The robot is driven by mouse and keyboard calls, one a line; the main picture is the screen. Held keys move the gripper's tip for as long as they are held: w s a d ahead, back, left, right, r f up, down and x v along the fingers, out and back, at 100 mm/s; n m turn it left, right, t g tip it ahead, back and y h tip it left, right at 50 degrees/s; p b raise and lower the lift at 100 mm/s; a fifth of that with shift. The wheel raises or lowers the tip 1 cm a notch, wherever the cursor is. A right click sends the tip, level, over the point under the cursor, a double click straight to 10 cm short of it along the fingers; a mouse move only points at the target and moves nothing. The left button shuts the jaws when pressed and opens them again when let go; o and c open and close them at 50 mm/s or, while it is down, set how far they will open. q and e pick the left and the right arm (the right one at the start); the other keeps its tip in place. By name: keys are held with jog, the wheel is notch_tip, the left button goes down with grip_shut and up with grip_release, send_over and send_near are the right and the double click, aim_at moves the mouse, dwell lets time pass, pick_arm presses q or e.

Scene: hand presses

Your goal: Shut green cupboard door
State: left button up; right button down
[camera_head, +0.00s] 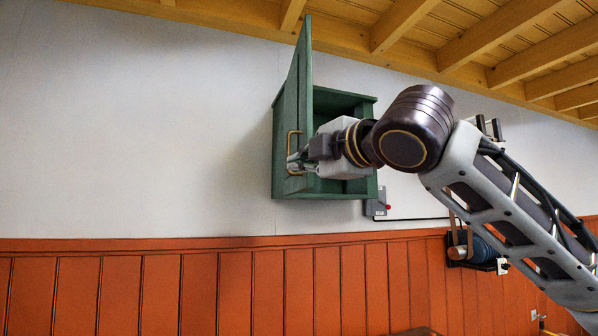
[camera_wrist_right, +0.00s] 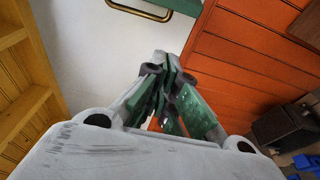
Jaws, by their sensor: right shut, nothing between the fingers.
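The green cupboard (camera_head: 340,102) hangs on the white wall in the head view. Its green door (camera_head: 293,100) stands wide open, swung out from the left side of the box. A brass bar handle (camera_head: 292,153) is on the door; it also shows at the top edge of the right wrist view (camera_wrist_right: 140,10). My right gripper (camera_head: 295,163) is shut and empty. In the head view its fingertips overlap the lower part of the handle; in the wrist view (camera_wrist_right: 165,88) they look apart from it. My wrist hides part of the cupboard's inside. My left gripper is not in view.
A whiteboard (camera_head: 412,198) and a small grey box (camera_head: 375,205) with a red part are right of the cupboard. A blue rolled item (camera_head: 478,249) hangs below on the orange panelling (camera_head: 200,290). The wall left of the door is clear. Yellow wooden beams (camera_head: 405,25) run overhead.

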dwell(0.4)
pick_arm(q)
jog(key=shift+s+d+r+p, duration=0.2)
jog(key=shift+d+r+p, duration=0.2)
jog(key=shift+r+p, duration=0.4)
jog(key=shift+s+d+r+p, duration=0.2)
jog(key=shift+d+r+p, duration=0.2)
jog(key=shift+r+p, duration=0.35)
pick_arm(e)
jog(key=w+a, duration=0.1)
jog(key=w, duration=0.8)
jog(key=shift+w, duration=0.2)
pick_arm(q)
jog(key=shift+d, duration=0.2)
pick_arm(e)
jog(key=shift+d, duration=0.15)
